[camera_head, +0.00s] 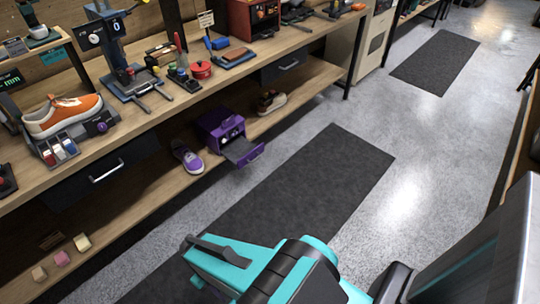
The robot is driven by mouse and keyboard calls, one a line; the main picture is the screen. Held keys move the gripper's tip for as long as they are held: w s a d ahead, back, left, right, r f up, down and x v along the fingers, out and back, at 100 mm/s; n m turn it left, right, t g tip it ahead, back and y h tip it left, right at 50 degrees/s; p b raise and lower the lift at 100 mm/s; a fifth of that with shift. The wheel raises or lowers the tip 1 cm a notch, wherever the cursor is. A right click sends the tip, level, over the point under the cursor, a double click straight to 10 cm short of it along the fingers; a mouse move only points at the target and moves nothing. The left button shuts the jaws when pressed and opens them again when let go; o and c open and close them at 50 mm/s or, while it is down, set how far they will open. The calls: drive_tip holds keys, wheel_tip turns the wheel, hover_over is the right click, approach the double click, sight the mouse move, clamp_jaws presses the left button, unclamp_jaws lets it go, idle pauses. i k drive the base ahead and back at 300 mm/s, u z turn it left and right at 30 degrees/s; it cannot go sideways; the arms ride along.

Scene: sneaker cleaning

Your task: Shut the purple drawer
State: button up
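The purple drawer unit (216,128) sits on the lower wooden shelf of the workbench, left of centre. Its drawer (242,151) is pulled out toward the aisle, past the shelf's front edge. The drawer has a dark inside and a purple front (251,156). My arm, teal and black, is in the lower middle, over the mat and well apart from the drawer. I cannot make out the gripper's fingers in this view.
A purple sneaker (188,158) stands just left of the drawer unit and a brown shoe (271,102) to its right. The upper bench (150,112) overhangs the shelf. A dark mat (318,178) and clear grey floor lie in front.

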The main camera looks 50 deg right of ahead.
sight(241, 151)
drive_tip(key=u, duration=1.05)
drive_tip(key=k, duration=0.1)
drive_tip(key=z, duration=2.5)
drive_tip(key=k, duration=0.95)
drive_tip(key=u, duration=0.15)
drive_tip(key=i, duration=0.95)
drive_tip(key=z, duration=0.05)
